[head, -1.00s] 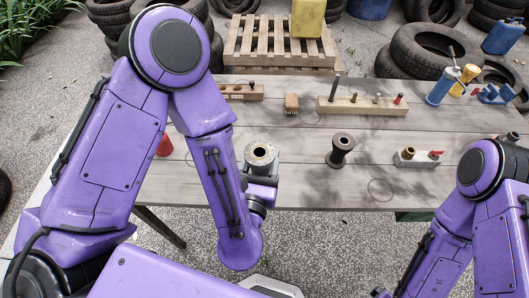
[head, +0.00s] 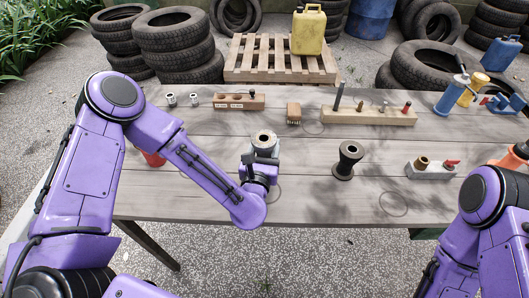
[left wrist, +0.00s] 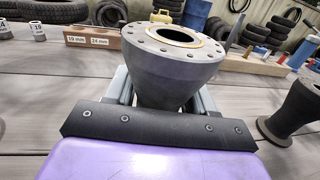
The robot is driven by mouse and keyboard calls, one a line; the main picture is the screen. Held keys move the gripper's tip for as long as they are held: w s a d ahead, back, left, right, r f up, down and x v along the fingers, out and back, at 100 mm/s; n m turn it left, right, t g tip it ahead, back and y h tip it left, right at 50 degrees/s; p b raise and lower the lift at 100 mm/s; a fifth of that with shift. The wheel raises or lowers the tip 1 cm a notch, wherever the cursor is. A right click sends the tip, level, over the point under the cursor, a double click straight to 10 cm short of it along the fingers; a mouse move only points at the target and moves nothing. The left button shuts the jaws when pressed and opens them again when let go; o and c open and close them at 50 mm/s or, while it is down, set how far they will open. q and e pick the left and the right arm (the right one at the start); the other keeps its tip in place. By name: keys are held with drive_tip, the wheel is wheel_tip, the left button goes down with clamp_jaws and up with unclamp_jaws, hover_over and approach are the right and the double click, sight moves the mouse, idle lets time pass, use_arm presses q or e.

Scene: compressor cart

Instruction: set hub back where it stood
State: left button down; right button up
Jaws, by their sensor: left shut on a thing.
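The hub (head: 263,141) is a grey, cone-shaped piece with a round bolted flange and a brassy ring around its bore. My left gripper (head: 262,157) is shut on it, and the hub is upright over the left-middle of the table. In the left wrist view the hub (left wrist: 168,75) stands between the fingers, flange up, its lower end hidden by the gripper. I cannot tell whether it touches the table. A thin ring mark (head: 277,194) shows on the boards just right of my left gripper. My right arm is at the right edge; its gripper is out of view.
A dark spool-shaped piece (head: 348,161) stands right of the hub. Behind are wooden blocks (head: 238,101), a peg board (head: 368,115) and a small brown block (head: 294,113). A grey block with fittings (head: 432,171) is at right. Another ring mark (head: 393,204) lies on clear boards.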

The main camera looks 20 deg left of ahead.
sight(265, 155)
use_arm(q)
wheel_tip(265, 155, down, 3)
drive_tip(key=shift+w+f, duration=0.1)
drive_tip(key=shift+f, duration=0.15)
drive_tip(key=shift+c, duration=1.9)
unclamp_jaws()
drive_tip(key=shift+r, duration=0.4)
drive_tip(key=s+b, duration=0.1)
drive_tip(key=s, duration=0.2)
drive_tip(key=s+d+b, duration=0.1)
drive_tip(key=s+b, duration=0.1)
drive_tip(key=s, duration=0.2)
drive_tip(key=s+f+b, duration=0.1)
drive_tip(key=s+b, duration=0.1)
drive_tip(key=s, duration=0.1)
drive_tip(key=shift+s+d, duration=0.3)
drive_tip(key=shift+s, duration=0.1)
drive_tip(key=shift+s+r, duration=0.15)
drive_tip(key=shift+s, duration=0.25)
drive_tip(key=shift+s+a+r, duration=0.1)
drive_tip(key=shift+s+r, duration=0.05)
drive_tip(key=shift+s, duration=0.1)
